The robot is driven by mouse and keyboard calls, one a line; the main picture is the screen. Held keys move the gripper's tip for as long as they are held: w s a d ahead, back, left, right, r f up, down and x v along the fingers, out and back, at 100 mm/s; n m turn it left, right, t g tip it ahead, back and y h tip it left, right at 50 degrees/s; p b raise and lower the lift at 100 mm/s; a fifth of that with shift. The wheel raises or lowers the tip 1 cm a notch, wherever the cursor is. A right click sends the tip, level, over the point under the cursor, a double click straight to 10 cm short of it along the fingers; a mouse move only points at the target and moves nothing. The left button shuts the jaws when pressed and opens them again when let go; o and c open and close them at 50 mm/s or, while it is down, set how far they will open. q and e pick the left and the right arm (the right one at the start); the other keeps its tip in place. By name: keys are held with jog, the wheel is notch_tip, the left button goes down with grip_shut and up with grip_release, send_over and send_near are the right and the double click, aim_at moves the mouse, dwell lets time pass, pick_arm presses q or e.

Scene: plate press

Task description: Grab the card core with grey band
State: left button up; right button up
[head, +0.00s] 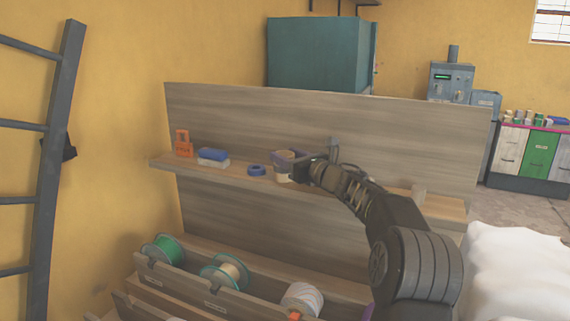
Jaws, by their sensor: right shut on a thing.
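On the shelf (225,172), a small upright round piece, cream with a dull grey-purple band, looks like the card core (283,177). My right gripper (302,169) reaches it from the right and is shut on it. The jaws hide part of its right side, and it is too small to tell whether it stands on the shelf or is just above it. My left gripper is not in view.
Left along the shelf are a blue tape ring (257,170), a blue-and-white block (213,157) and an orange padlock-shaped item (183,144). Wire spools (225,271) lie in trays below. A wooden panel backs the shelf.

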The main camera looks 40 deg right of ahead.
jog(key=shift+r, duration=0.1)
notch_tip(320, 180, up, 10)
jog(key=p, duration=0.1)
dwell(0.8)
